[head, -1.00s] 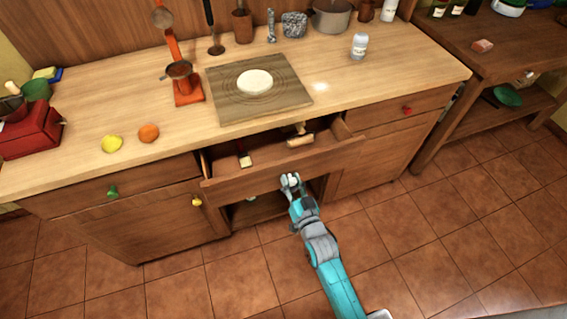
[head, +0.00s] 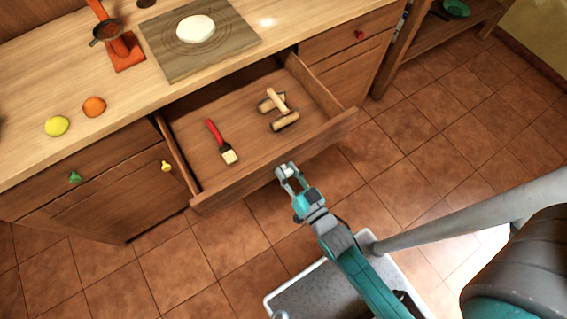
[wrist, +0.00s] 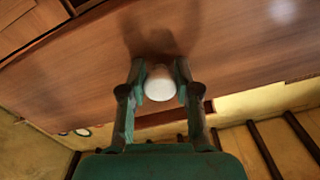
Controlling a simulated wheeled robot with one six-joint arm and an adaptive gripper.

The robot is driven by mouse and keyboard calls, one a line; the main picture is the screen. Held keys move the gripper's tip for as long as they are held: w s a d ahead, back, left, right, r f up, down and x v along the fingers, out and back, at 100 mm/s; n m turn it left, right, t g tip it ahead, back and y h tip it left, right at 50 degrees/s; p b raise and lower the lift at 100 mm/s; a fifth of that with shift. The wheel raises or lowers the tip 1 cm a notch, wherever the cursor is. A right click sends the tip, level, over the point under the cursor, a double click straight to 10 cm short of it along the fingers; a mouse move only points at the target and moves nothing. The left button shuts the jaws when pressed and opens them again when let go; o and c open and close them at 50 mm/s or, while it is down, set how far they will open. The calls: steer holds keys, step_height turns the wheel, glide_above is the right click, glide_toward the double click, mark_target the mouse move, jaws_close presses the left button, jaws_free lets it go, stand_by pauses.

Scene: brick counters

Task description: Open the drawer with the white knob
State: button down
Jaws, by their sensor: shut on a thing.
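The middle drawer (head: 245,168) stands pulled far out of the counter, its inside in plain view. Its white knob (wrist: 159,85) shows in the wrist view between the fingers, against the brown drawer front (wrist: 240,65). My gripper (head: 287,172) is at the outer face of the drawer front, shut on the white knob; it also shows in the wrist view (wrist: 158,84).
A red-handled brush (head: 221,141) and several wooden pieces (head: 274,106) lie in the drawer. The drawers beside it, with a green knob (head: 75,177) and a red knob (head: 359,35), are shut. A yellow knob (head: 166,166) is at the left. Tiled floor is open in front.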

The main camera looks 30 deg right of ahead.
stand_by(0.3)
steer(key=c, duration=0.8)
jaws_free()
steer(key=s, duration=1.2)
